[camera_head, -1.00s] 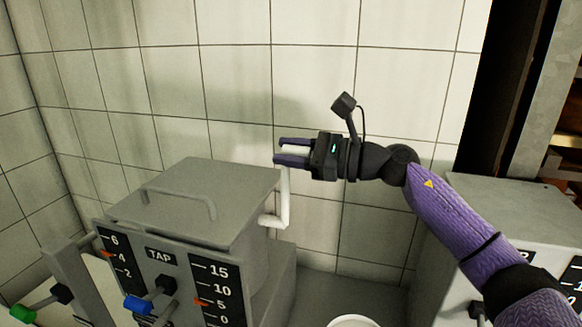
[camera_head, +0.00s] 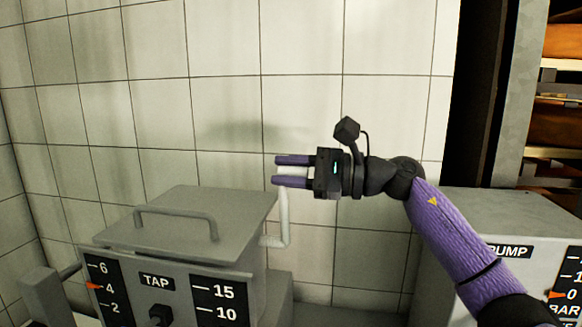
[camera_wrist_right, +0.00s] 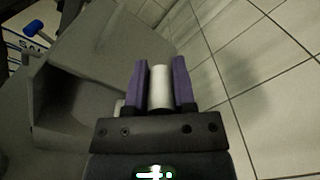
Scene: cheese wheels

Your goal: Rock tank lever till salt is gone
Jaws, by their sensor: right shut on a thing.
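The grey tank (camera_head: 190,265) with a TAP label stands at the lower left in the head view. Its white cranked lever (camera_head: 284,215) comes out of its right side and rises upright. My right gripper (camera_head: 277,170) is at the lever's top, fingers pointing left. In the right wrist view, the white lever (camera_wrist_right: 160,87) lies between the two purple fingers of my right gripper (camera_wrist_right: 159,64), which is shut on it. No salt shows; the tank's lid (camera_head: 190,228) is on and hides the inside. My left gripper is in neither view.
A grey PUMP box (camera_head: 480,220) stands at the right, behind my right forearm. A tiled wall (camera_head: 210,100) is behind the tank. A dark shelf rack (camera_head: 505,100) stands at the far right. The tank's left scale pointer (camera_head: 93,286) is near 4.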

